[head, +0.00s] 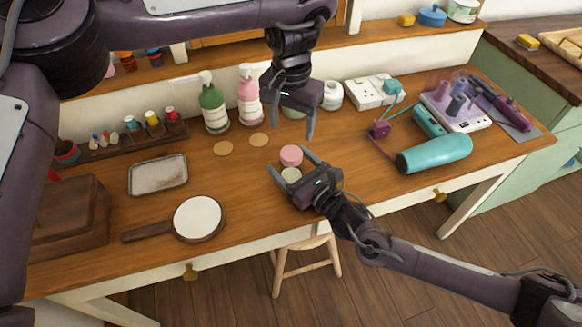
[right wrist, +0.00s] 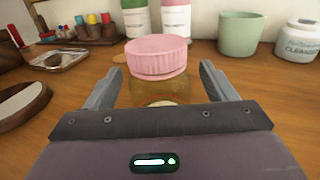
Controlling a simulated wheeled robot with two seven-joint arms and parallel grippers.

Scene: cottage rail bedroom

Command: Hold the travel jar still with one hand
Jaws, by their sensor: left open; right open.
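The travel jar (head: 291,156) stands upright on the wooden table, with a pink lid and a pale yellowish, see-through body. In the right wrist view the jar (right wrist: 157,60) is between and slightly beyond the fingertips. My right gripper (head: 291,163) is open, its fingers on either side of the jar with visible gaps in the wrist view (right wrist: 160,72). The gripper hides the jar's lower part there. My left gripper (head: 289,118) is open and empty, pointing down above the table behind the jar.
A hand mirror (head: 197,218) and metal tray (head: 158,174) lie left. A teal hair dryer (head: 436,154) lies right. The table's front edge is near.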

